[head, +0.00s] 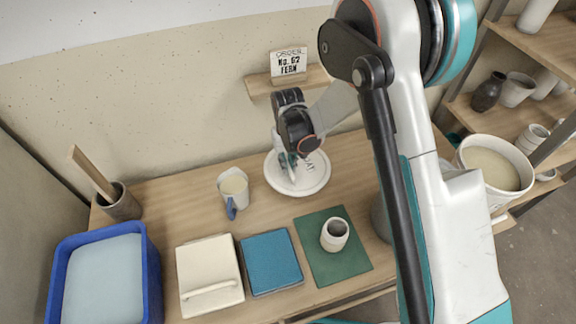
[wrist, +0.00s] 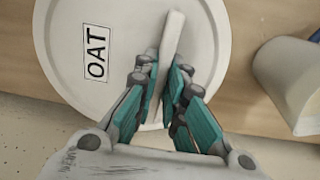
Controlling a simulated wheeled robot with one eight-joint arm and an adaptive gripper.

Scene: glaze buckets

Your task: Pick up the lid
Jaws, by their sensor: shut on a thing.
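The lid (head: 312,186) is a white round disc with a raised bar handle. It is at the back of the wooden table near the wall, and also fills much of the wrist view (wrist: 75,80). A label reading "OAT" (wrist: 96,54) is on its top. My gripper (head: 290,163) comes down over the lid, and its teal fingers (wrist: 165,75) are shut on the lid's bar handle (wrist: 170,38), one on each side. I cannot tell whether the lid touches the table.
A jug (head: 233,186) stands close to the left of the lid. In front are a cream slab (head: 208,262), a blue slab (head: 270,262) and a cup (head: 335,234) on a green mat (head: 318,262). A blue tub (head: 152,270) is at left; an open bucket (head: 490,198) is at right.

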